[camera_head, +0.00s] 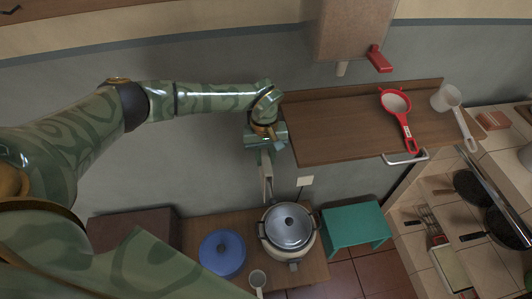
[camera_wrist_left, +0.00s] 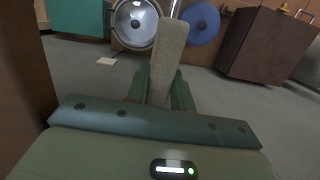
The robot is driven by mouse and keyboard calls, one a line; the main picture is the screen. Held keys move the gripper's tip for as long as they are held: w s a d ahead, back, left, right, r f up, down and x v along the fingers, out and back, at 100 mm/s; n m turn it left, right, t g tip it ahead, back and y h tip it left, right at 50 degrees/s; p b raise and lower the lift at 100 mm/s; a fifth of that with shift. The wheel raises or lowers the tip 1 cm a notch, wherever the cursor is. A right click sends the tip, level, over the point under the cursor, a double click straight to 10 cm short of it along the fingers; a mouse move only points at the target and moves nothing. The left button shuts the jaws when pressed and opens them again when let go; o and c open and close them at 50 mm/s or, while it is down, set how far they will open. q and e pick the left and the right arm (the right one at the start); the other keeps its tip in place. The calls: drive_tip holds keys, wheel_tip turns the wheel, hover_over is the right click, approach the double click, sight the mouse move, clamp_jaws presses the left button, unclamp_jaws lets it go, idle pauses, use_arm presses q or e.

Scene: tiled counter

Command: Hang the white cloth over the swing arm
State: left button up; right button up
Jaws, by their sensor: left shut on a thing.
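My right gripper is not in view.
A wooden shelf (camera_head: 340,125) right of the gripper holds a red strainer (camera_head: 396,102). Below are a lidded pot (camera_head: 288,228), a blue pot (camera_head: 222,252), a teal stool (camera_head: 356,228) and a brown box (camera_head: 130,228). Plain grey wall lies left of the gripper.

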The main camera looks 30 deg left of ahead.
use_arm(q)
drive_tip(key=shift+f, duration=0.35)
drive_tip(key=o, duration=1)
drive_tip(key=shift+o, duration=0.2)
